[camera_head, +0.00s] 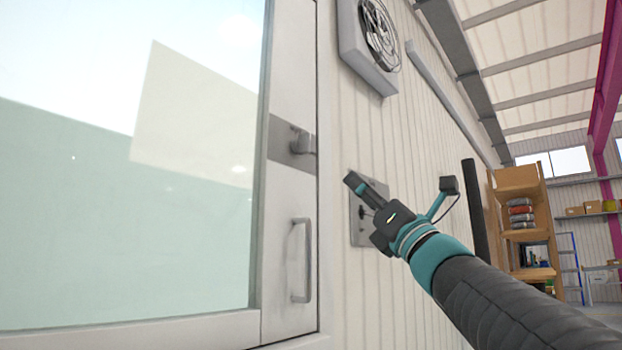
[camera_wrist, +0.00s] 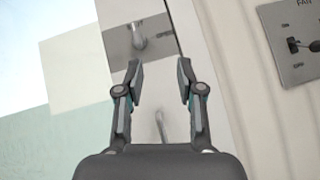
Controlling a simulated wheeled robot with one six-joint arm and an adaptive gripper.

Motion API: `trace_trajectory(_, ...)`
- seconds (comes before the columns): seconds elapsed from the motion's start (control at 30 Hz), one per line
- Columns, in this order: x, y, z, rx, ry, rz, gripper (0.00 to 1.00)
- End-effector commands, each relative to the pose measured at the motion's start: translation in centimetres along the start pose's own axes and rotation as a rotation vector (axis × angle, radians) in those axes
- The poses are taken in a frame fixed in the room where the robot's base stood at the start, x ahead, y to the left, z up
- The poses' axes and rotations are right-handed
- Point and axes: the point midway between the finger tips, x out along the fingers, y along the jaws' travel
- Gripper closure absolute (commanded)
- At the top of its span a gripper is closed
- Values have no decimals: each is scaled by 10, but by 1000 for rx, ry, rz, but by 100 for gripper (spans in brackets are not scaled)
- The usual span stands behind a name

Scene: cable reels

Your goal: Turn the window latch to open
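The window (camera_head: 130,180) fills the left of the head view, with a pale frame. Its grey metal latch (camera_head: 302,143) sits on a darker plate on the frame's right side. In the wrist view the latch (camera_wrist: 140,38) is near the top, just beyond the fingertips. A grey pull handle (camera_head: 301,260) is below the latch; in the wrist view part of it shows between the fingers. My gripper (camera_wrist: 159,68) is open, with two fingers apart and nothing between the tips. In the head view my gripper (camera_head: 352,182) is right of and below the latch, apart from it.
A fan (camera_head: 378,35) is mounted high on the ribbed wall. A switch panel labelled FAN (camera_wrist: 297,42) is right of the window; in the head view my gripper partly hides it. A wooden shelf (camera_head: 524,220) stands farther right.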

Motion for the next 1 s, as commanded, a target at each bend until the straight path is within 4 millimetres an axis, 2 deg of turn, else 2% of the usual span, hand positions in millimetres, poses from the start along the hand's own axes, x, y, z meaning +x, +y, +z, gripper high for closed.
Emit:
trace_trajectory(0.13,8,17,0,-147,7,123,62)
trace_trajectory(0.37,26,26,1,-190,6,161,62)
trace_trajectory(0.8,106,39,0,-184,6,160,62)
trace_trajectory(1.0,133,42,-1,-185,7,157,62)
